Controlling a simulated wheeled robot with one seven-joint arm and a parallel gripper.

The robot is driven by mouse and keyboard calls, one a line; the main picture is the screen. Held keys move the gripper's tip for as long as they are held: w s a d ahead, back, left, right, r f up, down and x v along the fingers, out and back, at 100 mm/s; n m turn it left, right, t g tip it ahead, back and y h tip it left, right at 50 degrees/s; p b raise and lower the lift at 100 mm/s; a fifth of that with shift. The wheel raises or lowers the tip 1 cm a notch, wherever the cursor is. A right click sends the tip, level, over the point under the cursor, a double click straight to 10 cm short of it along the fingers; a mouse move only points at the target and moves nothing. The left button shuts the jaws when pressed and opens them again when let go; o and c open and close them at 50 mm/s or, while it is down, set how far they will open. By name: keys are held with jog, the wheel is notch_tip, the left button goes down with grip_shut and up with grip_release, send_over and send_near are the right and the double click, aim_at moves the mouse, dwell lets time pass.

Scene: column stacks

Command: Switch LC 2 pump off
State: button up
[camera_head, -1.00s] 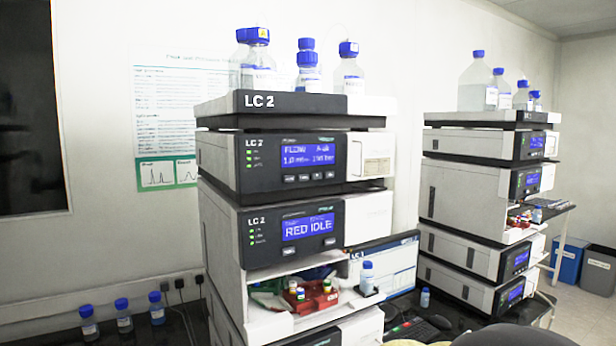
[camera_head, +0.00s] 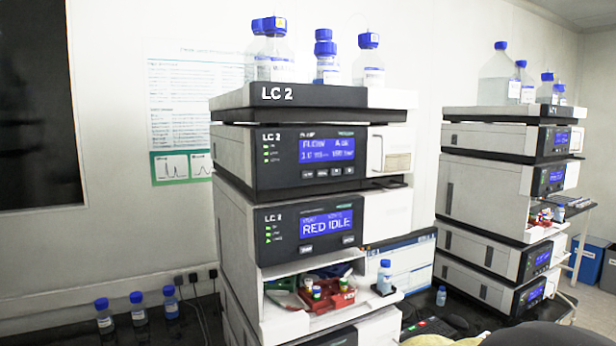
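The LC 2 stack stands at the centre of the head view. Its LC 2 pump (camera_head: 285,160) is the upper module, just below the solvent tray (camera_head: 290,95) marked LC 2. The pump's blue display (camera_head: 327,150) is lit and shows a FLOW line with figures too blurred to read surely. A row of small buttons (camera_head: 328,173) runs under the display. Green lights (camera_head: 266,152) glow at its left. My gripper is not in view.
Below the pump, a module (camera_head: 262,235) reads RED IDLE, above an open bay with a red vial tray (camera_head: 335,300). Bottles (camera_head: 275,55) stand on top. A second stack (camera_head: 490,200) is at right. A monitor (camera_head: 410,262) stands between. Three blue-capped bottles (camera_head: 138,310) are at lower left.

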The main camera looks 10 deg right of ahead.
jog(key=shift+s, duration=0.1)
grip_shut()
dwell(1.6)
